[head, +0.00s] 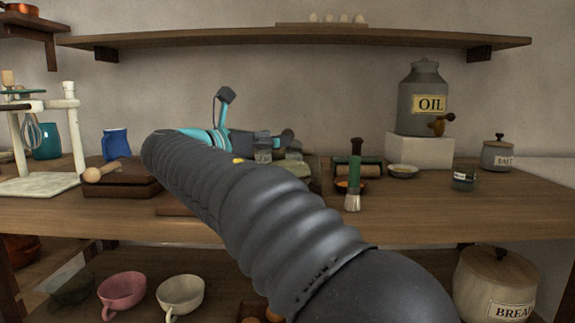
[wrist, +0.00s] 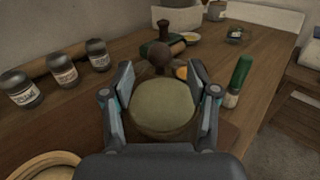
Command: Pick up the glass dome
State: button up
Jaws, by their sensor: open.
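The glass dome (wrist: 163,108) appears as a rounded, olive-tinted form with a dark round knob (wrist: 160,57), low in the middle of the wrist view. Its clear wall is hard to make out. My gripper (wrist: 161,70) is open, with one finger on each side of the dome. I cannot tell whether either finger touches it. In the head view my arm and gripper (head: 252,140) partly hide the dome (head: 294,166), which sits on the wooden counter.
Labelled jars (wrist: 62,72) stand left of the dome in the wrist view. An oil can (head: 424,100) on a white block stands at the back right. A shelf (head: 300,36) runs above the counter (head: 450,208).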

jog(key=x, duration=0.5)
jog(key=shift+a, duration=0.1)
grip_shut()
